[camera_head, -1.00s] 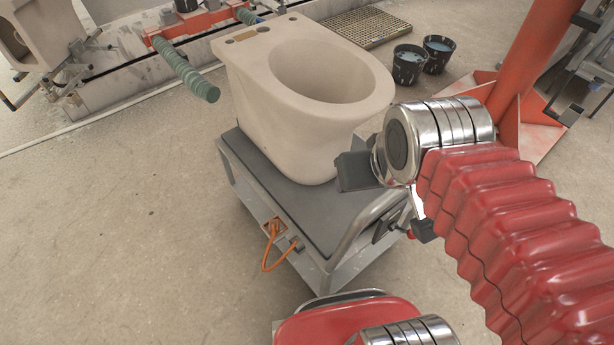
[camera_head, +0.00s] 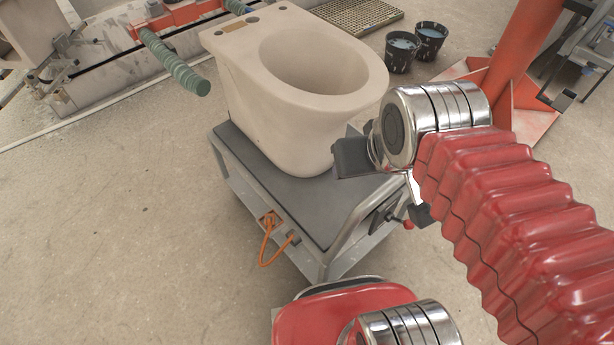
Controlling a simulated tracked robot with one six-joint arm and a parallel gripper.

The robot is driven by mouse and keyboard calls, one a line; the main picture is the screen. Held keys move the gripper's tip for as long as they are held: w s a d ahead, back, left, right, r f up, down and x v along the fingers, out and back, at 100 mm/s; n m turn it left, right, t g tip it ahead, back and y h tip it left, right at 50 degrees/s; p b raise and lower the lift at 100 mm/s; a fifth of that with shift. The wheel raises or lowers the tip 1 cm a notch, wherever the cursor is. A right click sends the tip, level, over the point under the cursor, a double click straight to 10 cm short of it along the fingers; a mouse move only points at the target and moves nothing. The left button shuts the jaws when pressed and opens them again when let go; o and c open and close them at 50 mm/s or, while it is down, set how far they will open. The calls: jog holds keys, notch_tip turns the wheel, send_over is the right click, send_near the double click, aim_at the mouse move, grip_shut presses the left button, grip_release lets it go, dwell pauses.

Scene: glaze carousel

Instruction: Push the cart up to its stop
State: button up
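The cart (camera_head: 222,150) is a low metal trolley with a dark grey top. It carries an unglazed beige toilet bowl (camera_head: 290,85), upright. Its bent tube handle (camera_head: 352,222) rises at the near right end, and an orange cable loop (camera_head: 266,245) hangs from its near left side. My gripper (camera_head: 388,182) is at the handle, with dark parts on the bowl side and the near side. The chrome wrist hides most of it, so I cannot tell whether it closes on the handle. I cannot make out the cart's stop.
A ribbed green hose (camera_head: 178,66) hangs at the back left by a rail with red fittings. Two dark buckets (camera_head: 402,52) and a floor grate (camera_head: 356,16) are behind the bowl. A red column (camera_head: 522,60) stands at right. Floor left of the cart is clear.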

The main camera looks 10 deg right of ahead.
jog(key=shift+c, duration=0.7)
